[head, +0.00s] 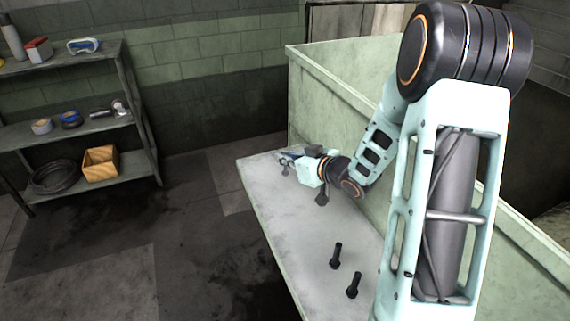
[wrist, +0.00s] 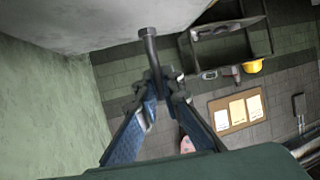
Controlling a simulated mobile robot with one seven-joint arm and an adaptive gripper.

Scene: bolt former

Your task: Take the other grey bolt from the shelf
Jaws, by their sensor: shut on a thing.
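My gripper (head: 288,157) is over the far end of the pale grey shelf (head: 305,225) along the green machine. In the wrist view my gripper (wrist: 160,82) is shut on a grey bolt (wrist: 149,48). The bolt's head points away from the fingers, and its shank runs down between the fingertips. A small dark shape at the gripper in the head view may be this bolt, but it is too small to be sure. Two dark bolts stand on the near part of the shelf: one dark bolt (head: 336,256) and a nearer dark bolt (head: 353,286).
The green machine wall (head: 340,110) rises along the shelf's right side. A storage rack (head: 75,135) at the left holds tape rolls, a wooden box (head: 100,163) and a coiled cable (head: 54,177). The floor between the rack and the shelf is clear.

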